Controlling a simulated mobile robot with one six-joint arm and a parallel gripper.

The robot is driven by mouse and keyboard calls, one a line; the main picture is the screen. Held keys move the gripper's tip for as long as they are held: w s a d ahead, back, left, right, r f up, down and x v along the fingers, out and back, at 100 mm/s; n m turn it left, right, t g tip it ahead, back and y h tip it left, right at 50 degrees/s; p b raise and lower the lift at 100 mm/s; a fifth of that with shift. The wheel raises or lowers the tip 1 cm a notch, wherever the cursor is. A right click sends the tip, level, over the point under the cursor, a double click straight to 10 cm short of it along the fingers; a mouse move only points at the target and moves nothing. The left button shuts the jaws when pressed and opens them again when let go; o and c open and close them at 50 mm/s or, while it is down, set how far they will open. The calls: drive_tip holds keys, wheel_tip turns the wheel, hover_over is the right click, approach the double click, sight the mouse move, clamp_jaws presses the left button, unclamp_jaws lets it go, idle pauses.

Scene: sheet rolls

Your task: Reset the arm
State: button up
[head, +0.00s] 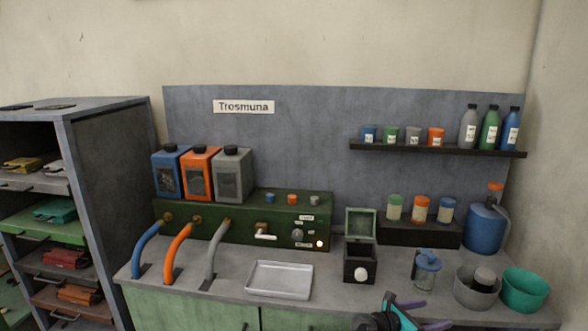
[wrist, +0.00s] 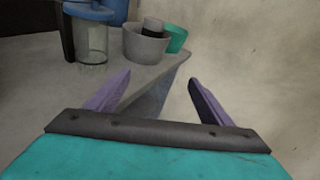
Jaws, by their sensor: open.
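My gripper (head: 420,314) shows at the bottom of the head view, in front of the right part of the counter. In the wrist view my gripper (wrist: 158,92) has its two purple fingers wide apart, with nothing between them. The fingers point toward the counter's right front corner and the wall. No object is held.
The grey counter (head: 235,291) bears a metal tray (head: 280,281), a small open box (head: 360,262), a blue-lidded jar (head: 427,270), a grey bowl (head: 476,290) and a teal bowl (head: 525,290). A shelf unit (head: 110,190) stands left. A dark wall shelf (head: 440,150) holds bottles.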

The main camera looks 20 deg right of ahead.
drive_tip(key=a+f+m+y, duration=0.2)
drive_tip(key=a+f+y, duration=0.4)
drive_tip(key=a+f, duration=1.95)
drive_tip(key=s+a+f+m+g+y, duration=0.1)
drive_tip(key=s+a+f+m+y, duration=0.2)
drive_tip(key=a, duration=0.5)
drive_tip(key=s+a+f+m+g+y, duration=0.2)
drive_tip(key=s+a+f+m+y, duration=0.1)
drive_tip(key=s+a+f+m, duration=0.2)
drive_tip(key=s+a+f+m+g+y, duration=0.1)
drive_tip(key=s+a+f+m+y, duration=0.2)
drive_tip(key=a, duration=0.9)
drive_tip(key=s+f+m+b, duration=0.1)
drive_tip(key=s+m, duration=0.2)
drive_tip(key=m, duration=0.2)
drive_tip(key=shift+s+f+y, duration=0.2)
drive_tip(key=shift+s+y, duration=0.15)
drive_tip(key=shift+y, duration=0.05)
